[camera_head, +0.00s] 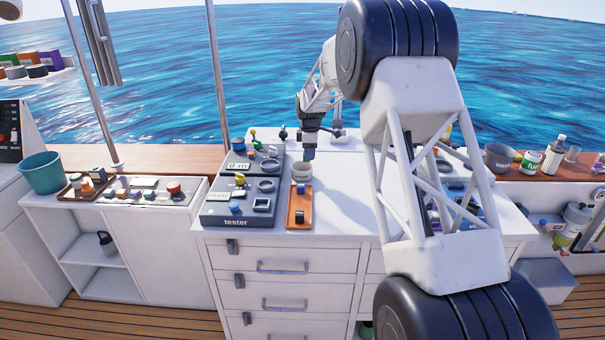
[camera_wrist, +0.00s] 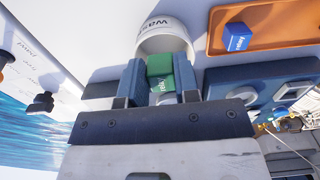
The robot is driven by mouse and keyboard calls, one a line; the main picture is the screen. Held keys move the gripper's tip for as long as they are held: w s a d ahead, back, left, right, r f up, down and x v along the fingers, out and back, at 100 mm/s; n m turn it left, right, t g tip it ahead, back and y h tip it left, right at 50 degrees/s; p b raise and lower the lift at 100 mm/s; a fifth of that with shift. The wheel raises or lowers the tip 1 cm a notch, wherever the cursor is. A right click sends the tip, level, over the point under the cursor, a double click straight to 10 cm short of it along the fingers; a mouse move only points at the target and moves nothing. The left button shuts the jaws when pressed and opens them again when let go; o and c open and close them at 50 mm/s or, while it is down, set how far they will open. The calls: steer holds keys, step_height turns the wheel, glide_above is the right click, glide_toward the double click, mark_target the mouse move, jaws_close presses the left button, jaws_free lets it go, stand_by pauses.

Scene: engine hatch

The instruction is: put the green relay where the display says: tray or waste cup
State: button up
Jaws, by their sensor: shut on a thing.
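My gripper (camera_head: 309,156) is shut on the green relay (camera_wrist: 160,73), which shows between the two blue-grey fingers in the wrist view. The waste cup (camera_head: 301,176) is white and round. It also shows in the wrist view (camera_wrist: 166,24), with its lettering upside down. The relay overlaps the cup's mouth there; I cannot tell whether it is above the mouth or partly inside. The orange tray (camera_head: 290,206) lies in front of the cup and holds a blue relay (camera_wrist: 237,36) and a dark piece. The tester (camera_head: 236,222) has a small display (camera_head: 262,204), too small to read.
A second grey device (camera_head: 238,166) stands behind the tester. More blue-grey devices (camera_head: 468,214) stand right of my arm, partly hidden by it. Bottles and cans (camera_head: 529,163) line the right ledge. The white counter right of the tray (camera_head: 340,205) is clear.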

steer(key=shift+f, duration=1.4)
steer(key=o, duration=1.1)
steer(key=shift+c, duration=0.2)
steer(key=shift+r, duration=3.85)
steer(key=shift+s+r, duration=0.1)
